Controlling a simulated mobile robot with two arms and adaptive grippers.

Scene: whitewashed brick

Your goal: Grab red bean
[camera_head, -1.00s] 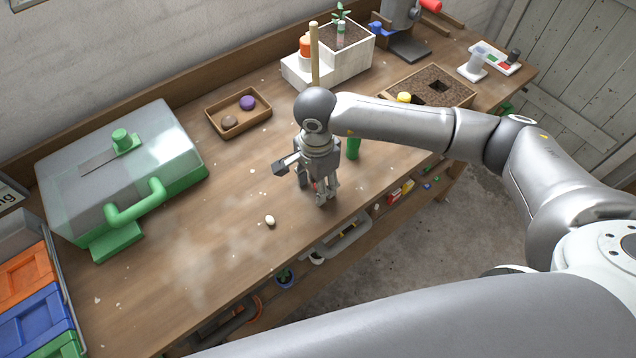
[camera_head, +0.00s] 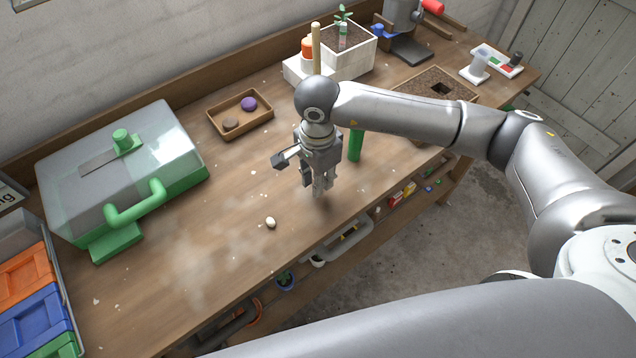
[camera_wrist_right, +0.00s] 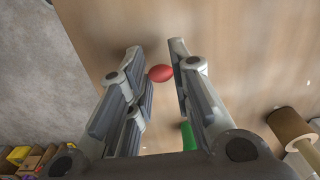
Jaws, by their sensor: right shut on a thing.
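The red bean (camera_wrist_right: 160,73) shows in the right wrist view between the fingertips of my right gripper (camera_wrist_right: 158,62). The fingers are shut on it. In the head view my right gripper (camera_head: 321,190) points down over the workbench near its front edge, and the bean is hidden there by the fingers. The fingertips look a little above the bench top. My left gripper is not in view.
A white bean (camera_head: 271,222) lies left of the gripper. A green cylinder (camera_head: 356,145) stands close on its right. A wooden tray (camera_head: 262,122) with a purple and a brown piece, a planter (camera_head: 352,58) and a green-grey case (camera_head: 80,160) stand around. Bench middle is clear.

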